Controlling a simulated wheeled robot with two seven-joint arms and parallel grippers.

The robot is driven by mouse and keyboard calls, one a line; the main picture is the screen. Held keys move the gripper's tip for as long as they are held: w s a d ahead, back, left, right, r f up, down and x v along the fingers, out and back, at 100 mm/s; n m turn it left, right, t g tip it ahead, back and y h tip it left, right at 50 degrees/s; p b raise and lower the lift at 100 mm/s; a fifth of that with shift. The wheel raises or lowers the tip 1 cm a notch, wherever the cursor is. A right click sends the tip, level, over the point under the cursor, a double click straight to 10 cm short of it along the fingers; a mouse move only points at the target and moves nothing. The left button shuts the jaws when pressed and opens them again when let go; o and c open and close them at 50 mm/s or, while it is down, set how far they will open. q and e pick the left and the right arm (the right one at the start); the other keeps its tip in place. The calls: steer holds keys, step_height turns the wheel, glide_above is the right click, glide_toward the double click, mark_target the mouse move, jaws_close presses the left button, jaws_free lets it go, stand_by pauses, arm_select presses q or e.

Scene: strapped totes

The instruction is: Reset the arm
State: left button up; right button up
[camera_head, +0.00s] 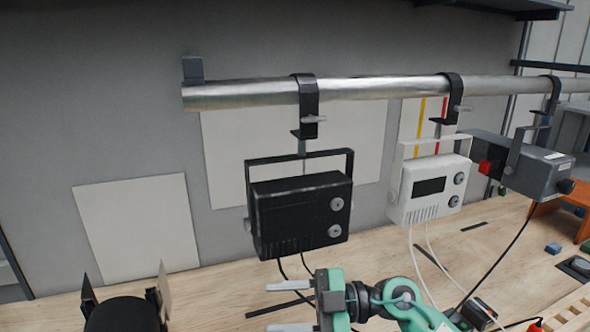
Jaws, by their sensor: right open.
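My right arm (400,303), green and black, comes in from the lower right. Its gripper (276,307) is open and empty, with its two pale fingers apart and pointing left. It shows in front of the wooden bench, below the black box lamp (301,214) that hangs from the metal pipe (390,88). I see nothing between the fingers. The lower finger is close to the bottom picture edge. My left gripper is not in view.
A white box (431,188) and a grey box (520,165) also hang from the pipe by clamps. Cables run down to the bench (230,283). A round black thing with flaps (123,314) stands at the lower left. An orange stand (575,190) is at the right.

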steer(key=w+d+r+m+t+h, duration=0.1)
steer(key=w+d+m+t+h, duration=0.3)
steer(key=m+t, duration=0.6)
steer(key=w+d+r+m+t+h, duration=0.1)
steer(key=d+m+t, duration=0.65)
steer(key=t, duration=0.35)
steer(key=s+d+f+m+g+h, duration=0.2)
steer(key=d+f+m+h, duration=0.25)
steer(key=f+h, duration=0.35)
steer(key=s+d+f+m+g+h, duration=0.2)
steer(key=d+f+m+g+h, duration=0.25)
steer(key=f, duration=0.55)
steer(key=s+d+f+n+g, duration=0.1)
steer(key=s+d+f+g, duration=0.1)
steer(key=s+f+g, duration=0.65)
steer(key=s+d+f+n+g, duration=0.15)
steer(key=s+f, duration=0.45)
steer(key=s, duration=0.7)
step_height(320, 180, down, 31)
steer(key=g, duration=0.1)
steer(key=s+d+f, duration=0.2)
steer(key=s+f, duration=0.8)
steer(key=s+d+f+g, duration=0.1)
steer(key=s+d+f, duration=0.1)
steer(key=s+f, duration=0.8)
